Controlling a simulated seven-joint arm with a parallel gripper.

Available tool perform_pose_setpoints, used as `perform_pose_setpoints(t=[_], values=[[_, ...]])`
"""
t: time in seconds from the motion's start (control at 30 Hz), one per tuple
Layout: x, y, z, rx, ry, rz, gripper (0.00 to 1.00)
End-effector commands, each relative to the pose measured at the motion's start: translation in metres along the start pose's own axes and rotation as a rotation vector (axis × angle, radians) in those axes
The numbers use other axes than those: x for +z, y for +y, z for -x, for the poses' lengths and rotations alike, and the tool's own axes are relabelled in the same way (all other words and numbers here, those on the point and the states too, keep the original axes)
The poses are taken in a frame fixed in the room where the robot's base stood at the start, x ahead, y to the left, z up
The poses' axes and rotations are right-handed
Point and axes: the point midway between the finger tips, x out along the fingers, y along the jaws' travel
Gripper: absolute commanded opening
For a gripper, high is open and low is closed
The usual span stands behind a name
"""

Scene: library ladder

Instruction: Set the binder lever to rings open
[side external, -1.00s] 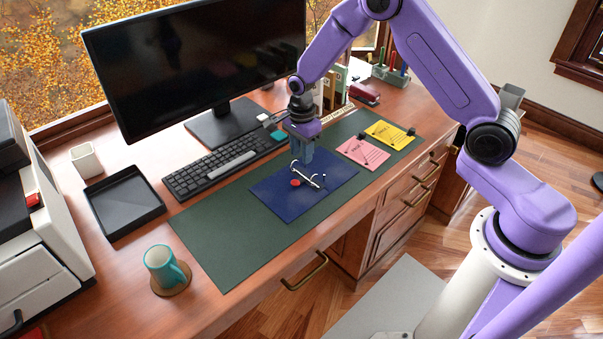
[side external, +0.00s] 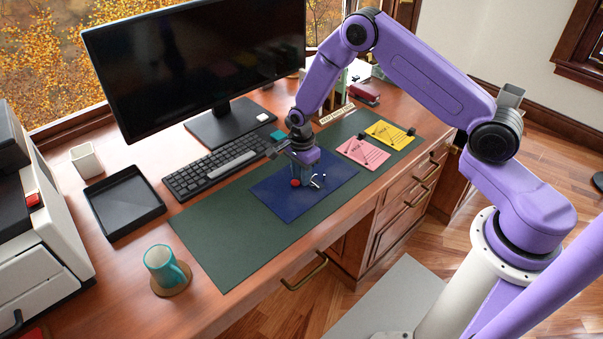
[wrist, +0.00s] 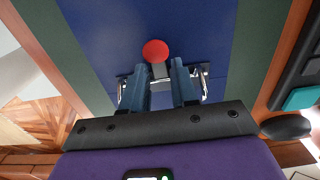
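A dark blue binder (side external: 330,183) lies open and flat on the desk mat. Its metal ring mechanism (side external: 318,181) is at the middle, partly hidden by my gripper. The lever has a round red knob (side external: 295,183), which also shows in the wrist view (wrist: 155,51) just beyond my fingertips. A short grey lever stem (wrist: 160,71) runs from the knob back between the fingers. My gripper (side external: 302,181) points down low over the mechanism. In the wrist view its two fingers (wrist: 160,68) are apart on either side of the stem, with small gaps visible. Whether they touch the mechanism is unclear.
A green mat (side external: 225,232) lies under the binder. A keyboard (side external: 222,165) and monitor (side external: 190,65) stand behind it. Pink (side external: 363,152) and yellow (side external: 389,134) cards lie to the right. A black tray (side external: 124,204) and teal mug (side external: 163,266) are at the left.

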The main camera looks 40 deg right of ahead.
Motion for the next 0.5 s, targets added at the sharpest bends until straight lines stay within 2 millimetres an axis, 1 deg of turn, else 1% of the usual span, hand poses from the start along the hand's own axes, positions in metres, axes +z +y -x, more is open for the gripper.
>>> perform_pose_setpoints(t=[0.03,0.07,0.27,0.5], values=[[0.0,0.0,0.0001,0.0,0.0,0.0,0.1],[0.0,0.0,0.0001,0.0,0.0,0.0,0.0],[0.0007,0.0002,0.0,0.001,0.007,0.0,0.0],[0.0029,0.0006,-0.0014,0.005,0.071,0.002,0.0]])
